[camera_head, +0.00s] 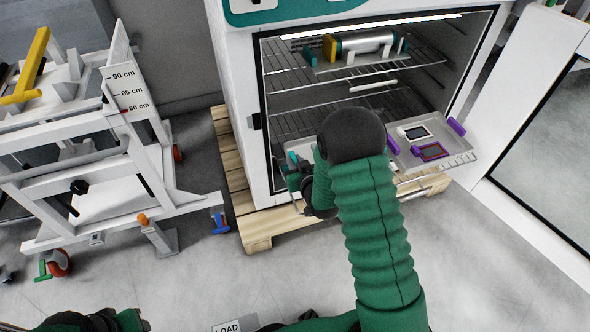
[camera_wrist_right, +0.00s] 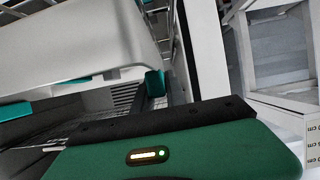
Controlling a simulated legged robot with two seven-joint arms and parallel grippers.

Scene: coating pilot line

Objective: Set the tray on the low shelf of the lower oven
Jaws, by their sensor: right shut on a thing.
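The pale metal tray (camera_head: 450,146) is at the lower oven opening, with purple grips on its visible part and two small framed pieces in it. My arm hides its middle. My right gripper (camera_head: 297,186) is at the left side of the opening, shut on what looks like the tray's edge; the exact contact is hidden. A large pale tray wall (camera_wrist_right: 75,45) fills the upper left of the right wrist view, beside a teal block (camera_wrist_right: 154,83). The oven (camera_head: 240,100) stands open with wire shelves (camera_head: 300,122). My left gripper (camera_head: 95,322) is partly visible at the bottom left; its jaws are unclear.
A roller (camera_head: 365,43) lies in a holder on the upper wire shelf. The open oven door (camera_head: 535,100) stands at the right. A wooden pallet (camera_head: 257,232) is under the oven. A white wheeled frame (camera_head: 90,170) with a height scale stands left. Floor in front is mostly clear.

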